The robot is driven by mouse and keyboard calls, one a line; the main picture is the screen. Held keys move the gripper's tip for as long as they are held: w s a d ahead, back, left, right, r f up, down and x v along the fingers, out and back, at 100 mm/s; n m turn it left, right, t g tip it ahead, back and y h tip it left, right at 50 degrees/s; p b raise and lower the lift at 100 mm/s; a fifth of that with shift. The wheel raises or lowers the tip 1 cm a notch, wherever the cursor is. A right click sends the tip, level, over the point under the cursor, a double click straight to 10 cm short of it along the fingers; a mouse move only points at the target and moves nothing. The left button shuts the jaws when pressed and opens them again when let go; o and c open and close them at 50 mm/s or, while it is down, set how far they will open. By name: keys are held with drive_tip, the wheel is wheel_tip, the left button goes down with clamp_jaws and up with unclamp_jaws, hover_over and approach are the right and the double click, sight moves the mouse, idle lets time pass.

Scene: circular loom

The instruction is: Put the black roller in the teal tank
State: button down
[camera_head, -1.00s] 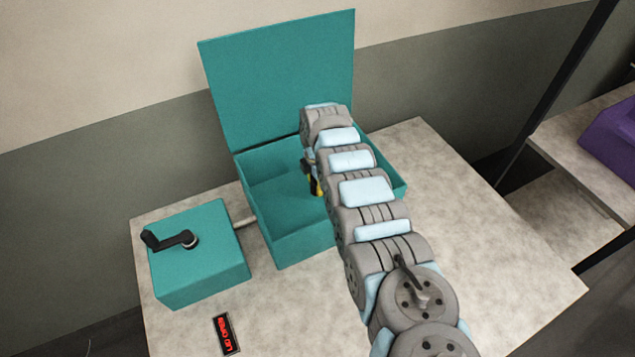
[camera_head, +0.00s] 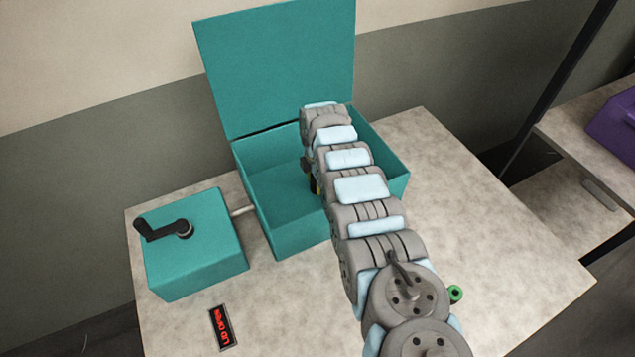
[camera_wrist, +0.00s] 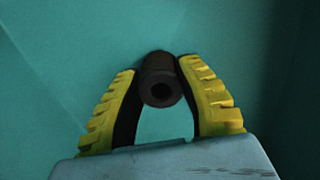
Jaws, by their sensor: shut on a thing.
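The teal tank (camera_head: 290,238) stands on the table with its lid (camera_head: 275,65) raised at the back. My arm reaches over the tank's right part, and my gripper (camera_head: 316,187) shows only in part beside the arm, inside the tank opening. In the wrist view, the yellow-padded fingers of my gripper (camera_wrist: 162,95) are closed on the black roller (camera_wrist: 159,78), its hollow end facing the camera. Teal surfaces fill the view behind it. I cannot tell whether the roller touches the tank floor.
A teal box (camera_head: 195,250) with a black crank (camera_head: 165,230) stands left of the tank, joined to it by a rod. A display (camera_head: 223,328) reads "LID OPEN". A green object (camera_head: 455,293) shows beside my arm. A purple object (camera_head: 615,128) sits on another table. The table's right side is clear.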

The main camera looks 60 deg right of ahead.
drive_tip(key=shift+f+b, duration=0.35)
drive_tip(key=shift+f, duration=0.05)
drive_tip(key=c, duration=0.7)
unclamp_jaws()
drive_tip(key=shift+r, duration=0.15)
drive_tip(key=shift+r, duration=5.95)
